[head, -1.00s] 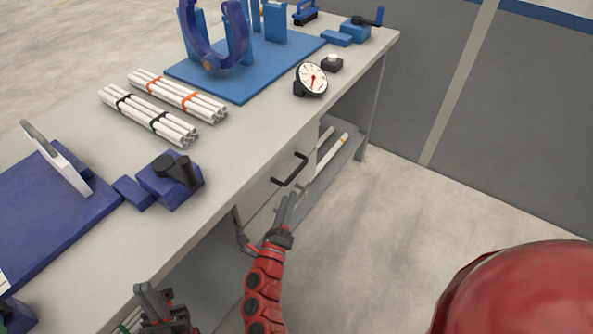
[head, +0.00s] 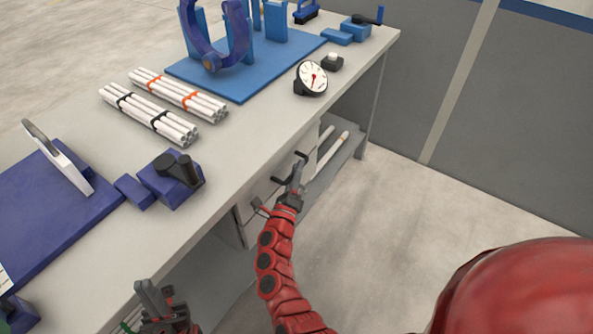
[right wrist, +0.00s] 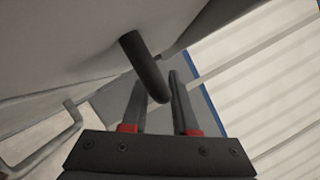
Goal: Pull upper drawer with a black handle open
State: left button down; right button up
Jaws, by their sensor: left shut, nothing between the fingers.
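The upper drawer (head: 262,191) is under the table top, with its front flush and closed. Its black handle (head: 301,155) is partly hidden behind my right gripper in the head view. My right gripper (head: 298,168) is at the handle, with its arm reaching up from below. In the right wrist view, the black handle (right wrist: 147,68) reaches down between the two fingers of my right gripper (right wrist: 157,84), which stand apart with gaps on both sides. My left gripper (head: 150,292) is shut and empty near the table's front edge at the lower left.
A lighter metal handle (right wrist: 62,128) shows at the left in the right wrist view. On the table (head: 235,150) are tied white pipe bundles (head: 150,115), a dial gauge (head: 312,77) and blue fixtures. A low shelf with pipes (head: 328,155) is right of the drawer. The floor in front is clear.

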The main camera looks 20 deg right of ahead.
grip_shut()
dwell(1.1)
